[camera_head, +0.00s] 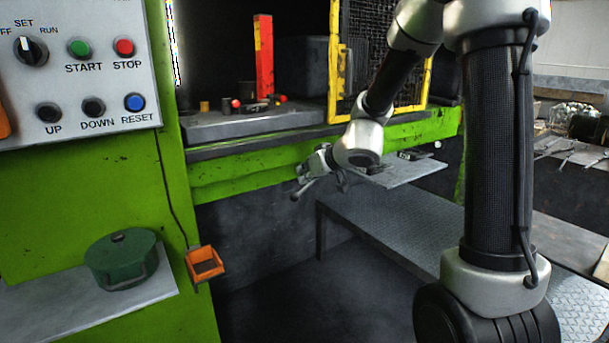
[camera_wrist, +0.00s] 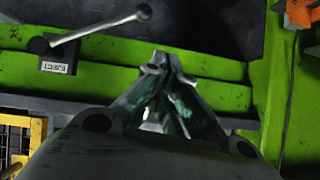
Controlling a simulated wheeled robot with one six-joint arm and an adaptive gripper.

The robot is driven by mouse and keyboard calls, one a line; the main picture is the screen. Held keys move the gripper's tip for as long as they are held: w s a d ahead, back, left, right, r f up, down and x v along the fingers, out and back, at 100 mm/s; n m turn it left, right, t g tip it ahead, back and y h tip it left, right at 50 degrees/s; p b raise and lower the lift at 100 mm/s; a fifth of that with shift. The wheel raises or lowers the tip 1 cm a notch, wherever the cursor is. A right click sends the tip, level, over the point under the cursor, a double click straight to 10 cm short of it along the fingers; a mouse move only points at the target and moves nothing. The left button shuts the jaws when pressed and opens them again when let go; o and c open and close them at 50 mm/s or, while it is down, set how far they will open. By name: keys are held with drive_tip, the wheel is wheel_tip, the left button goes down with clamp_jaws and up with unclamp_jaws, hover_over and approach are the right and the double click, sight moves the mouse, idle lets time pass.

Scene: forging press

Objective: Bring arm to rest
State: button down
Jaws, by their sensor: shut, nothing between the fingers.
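My arm reaches down from the upper right in the head view. My gripper (camera_head: 300,182) is in front of the green beam of the press, left of the small grey shelf. In the wrist view my gripper (camera_wrist: 162,68) points at the green beam, with its fingers together and nothing held. A metal lever with a ball end (camera_wrist: 100,27) lies just ahead and to the left of the fingertips in the wrist view, beside a small label reading EJECT (camera_wrist: 58,67). I cannot tell whether the fingers touch the beam.
A control panel (camera_head: 75,75) with buttons and a knob is at the left. A green lidded pot (camera_head: 122,259) stands on a ledge, near an orange holder (camera_head: 204,263). A small shelf (camera_head: 405,171) juts out right of my gripper, above a metal-plate bench (camera_head: 385,233).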

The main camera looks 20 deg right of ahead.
drive_tip(key=s+f+m+g+y, duration=0.15)
drive_tip(key=s+m+g, duration=0.4)
drive_tip(key=s, duration=1.35)
drive_tip(key=s+d+r+n+h, duration=0.2)
drive_tip(key=s+d+r+h, duration=0.3)
drive_tip(key=s+d+r, duration=0.4)
drive_tip(key=shift+s+d+r+n+h, duration=0.15)
drive_tip(key=shift+s+d+n+h, duration=0.2)
drive_tip(key=shift+s+d, duration=2.3)
